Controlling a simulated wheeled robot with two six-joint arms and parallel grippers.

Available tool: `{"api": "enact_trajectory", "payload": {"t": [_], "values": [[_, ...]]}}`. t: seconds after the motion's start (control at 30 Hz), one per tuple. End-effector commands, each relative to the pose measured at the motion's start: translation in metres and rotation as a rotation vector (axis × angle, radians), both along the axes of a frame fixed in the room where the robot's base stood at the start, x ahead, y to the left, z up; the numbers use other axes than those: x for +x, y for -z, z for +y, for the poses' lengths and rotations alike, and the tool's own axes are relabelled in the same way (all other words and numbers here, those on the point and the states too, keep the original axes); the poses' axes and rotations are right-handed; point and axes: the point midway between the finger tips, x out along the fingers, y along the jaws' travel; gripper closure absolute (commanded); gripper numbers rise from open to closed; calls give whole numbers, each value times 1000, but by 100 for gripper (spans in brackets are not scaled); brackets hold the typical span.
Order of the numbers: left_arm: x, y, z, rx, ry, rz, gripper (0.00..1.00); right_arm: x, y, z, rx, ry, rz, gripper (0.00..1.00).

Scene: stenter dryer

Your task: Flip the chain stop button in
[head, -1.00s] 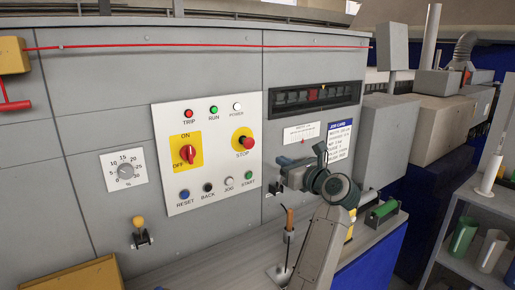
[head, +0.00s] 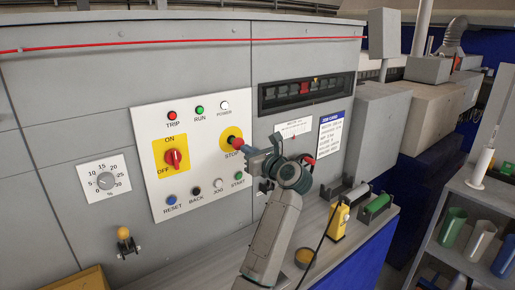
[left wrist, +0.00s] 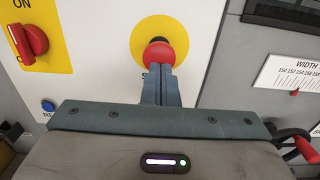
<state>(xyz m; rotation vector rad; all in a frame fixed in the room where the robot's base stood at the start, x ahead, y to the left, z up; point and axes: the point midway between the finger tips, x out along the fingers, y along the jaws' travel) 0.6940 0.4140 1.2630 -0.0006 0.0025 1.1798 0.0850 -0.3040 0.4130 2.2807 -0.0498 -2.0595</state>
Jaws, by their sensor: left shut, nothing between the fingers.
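The red STOP button (head: 237,141) is a mushroom head on a yellow disc on the white control panel (head: 190,192). In the left wrist view the button (left wrist: 164,52) is at top centre, with a dark collar behind its upper side. My left gripper (head: 247,153) is shut and empty, close in front of the button. In the left wrist view its closed fingertips (left wrist: 160,72) overlap the lower part of the red head. I cannot tell whether they touch it. The fingers hide most of the STOP label there. My right gripper is out of view.
A red ON/OFF knob (head: 173,158) on a yellow plate is left of the button. Push buttons run below, including blue RESET (head: 171,201) and green START (head: 238,176). A red-handled crank (left wrist: 306,148) is at lower right. A yellow device (head: 338,220) stands on the bench.

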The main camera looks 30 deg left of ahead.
Motion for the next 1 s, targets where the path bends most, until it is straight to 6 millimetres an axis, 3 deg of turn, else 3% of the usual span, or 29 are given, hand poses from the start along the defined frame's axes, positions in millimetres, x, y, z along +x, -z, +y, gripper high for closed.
{"api": "enact_trajectory", "payload": {"t": [0.2, 0.53, 0.83, 1.0], "values": [[-1, 0, 11, 0, 1, 0, 100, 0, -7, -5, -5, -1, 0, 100], [-1, 1, 12, -1, 1, -1, 100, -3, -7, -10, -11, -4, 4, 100], [10, 3, 39, 2, 0, -2, 100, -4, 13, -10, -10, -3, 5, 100], [11, 0, 42, 0, 2, 0, 100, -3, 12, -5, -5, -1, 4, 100]]}}
